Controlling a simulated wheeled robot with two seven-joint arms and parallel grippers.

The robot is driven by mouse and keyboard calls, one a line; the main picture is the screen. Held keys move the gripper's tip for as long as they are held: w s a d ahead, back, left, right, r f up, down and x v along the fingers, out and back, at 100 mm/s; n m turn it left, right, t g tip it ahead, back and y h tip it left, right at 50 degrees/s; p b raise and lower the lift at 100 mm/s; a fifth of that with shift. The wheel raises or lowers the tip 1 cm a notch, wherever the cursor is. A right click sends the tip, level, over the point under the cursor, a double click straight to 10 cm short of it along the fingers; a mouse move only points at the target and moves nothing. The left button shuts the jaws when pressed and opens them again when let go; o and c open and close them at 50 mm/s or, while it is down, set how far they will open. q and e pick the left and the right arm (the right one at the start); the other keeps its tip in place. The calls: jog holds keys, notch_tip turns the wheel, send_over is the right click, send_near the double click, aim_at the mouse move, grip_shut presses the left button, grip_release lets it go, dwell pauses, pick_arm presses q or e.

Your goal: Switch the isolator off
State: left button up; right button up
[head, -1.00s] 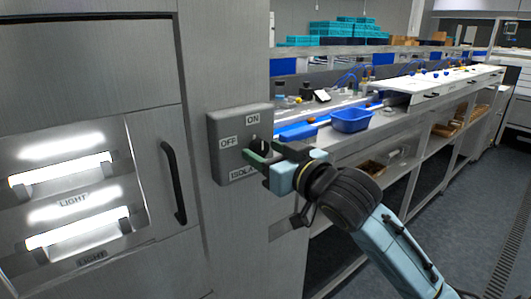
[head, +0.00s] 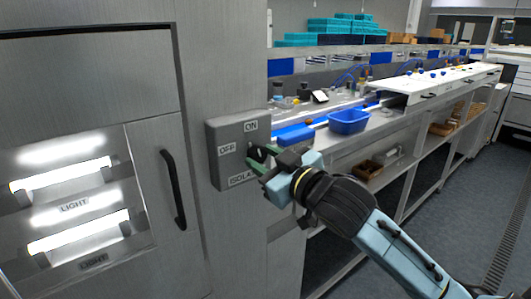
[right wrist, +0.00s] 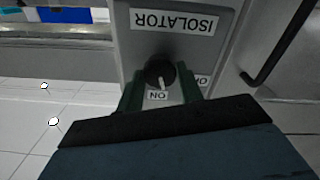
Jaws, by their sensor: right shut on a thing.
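The isolator (head: 222,174) is a grey box on the steel cabinet wall in the head view, with ON at the top, OFF at the left and its name below. In the right wrist view it appears upside down (right wrist: 134,52). Its round black knob (right wrist: 159,72) has a white pointer line aimed at the ON label. My right gripper (head: 257,160) is at the box front, its green fingers on either side of the knob and shut on it; the fingers also show in the right wrist view (right wrist: 161,88). In the head view the fingers largely hide the knob. My left gripper is out of view.
Left of the isolator are a black door handle (head: 174,189) and a window with two lit lamps (head: 80,230) labelled LIGHT. At the right, a long bench holds a blue bin (head: 349,121) and a white sorting table (head: 440,84). The floor at right is clear.

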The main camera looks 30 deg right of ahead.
jog(key=n+p, duration=0.3)
jog(key=n, duration=0.2)
jog(key=shift+r+n, duration=0.1)
jog(key=shift+n, duration=0.2)
jog(key=n+p, duration=0.2)
jog(key=n, duration=0.2)
jog(key=shift+n+p, duration=0.3)
jog(key=shift+n, duration=0.1)
jog(key=o, duration=1)
